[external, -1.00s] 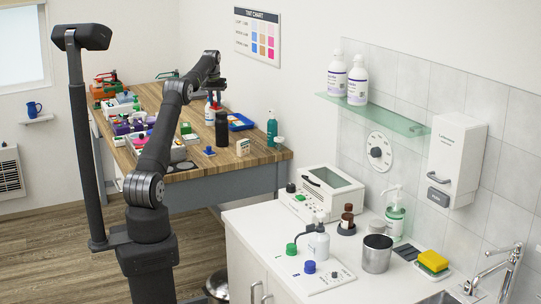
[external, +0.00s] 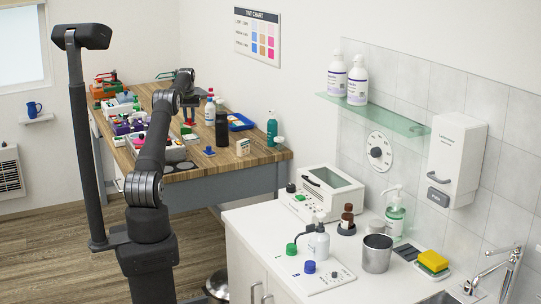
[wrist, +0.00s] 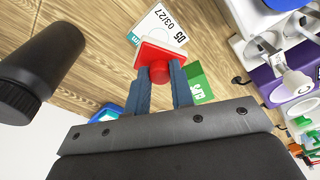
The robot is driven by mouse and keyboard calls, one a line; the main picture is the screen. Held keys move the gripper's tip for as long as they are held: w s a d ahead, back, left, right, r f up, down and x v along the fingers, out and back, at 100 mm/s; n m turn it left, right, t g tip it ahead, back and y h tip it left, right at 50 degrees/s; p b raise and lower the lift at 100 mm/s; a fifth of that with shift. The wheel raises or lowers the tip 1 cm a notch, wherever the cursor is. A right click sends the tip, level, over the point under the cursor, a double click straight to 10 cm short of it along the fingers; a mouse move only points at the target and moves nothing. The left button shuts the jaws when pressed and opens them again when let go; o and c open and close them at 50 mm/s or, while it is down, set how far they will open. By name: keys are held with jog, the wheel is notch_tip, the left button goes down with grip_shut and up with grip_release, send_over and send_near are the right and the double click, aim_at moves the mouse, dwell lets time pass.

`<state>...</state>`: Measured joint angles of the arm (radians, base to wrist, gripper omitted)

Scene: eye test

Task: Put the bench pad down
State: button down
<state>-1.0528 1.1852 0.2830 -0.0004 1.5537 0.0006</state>
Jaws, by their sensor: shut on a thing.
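My gripper (wrist: 161,88) has its two blue-grey fingers on either side of a red block with a round red knob (wrist: 152,56), and is shut on it. I take this red block to be the bench pad; no label on it shows. I cannot tell whether the block touches the bench top (wrist: 95,45).
A dark bottle (wrist: 38,75) stands on the left, also in the external view (external: 222,130). A purple box (wrist: 283,82) and white holders crowd the right. Bare wood shows between the bottle and the red block.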

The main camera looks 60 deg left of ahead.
aim_at(190, 122)
jog(key=shift+f, duration=2.4)
jog(key=shift+f, duration=0.1)
jog(key=c, duration=1.3)
grip_release()
jog(key=shift+o, duration=0.2)
notch_tip(190, 122, up, 12)
jog(key=d, duration=0.1)
jog(key=shift+s+d, duration=0.15)
jog(key=shift+s, duration=0.2)
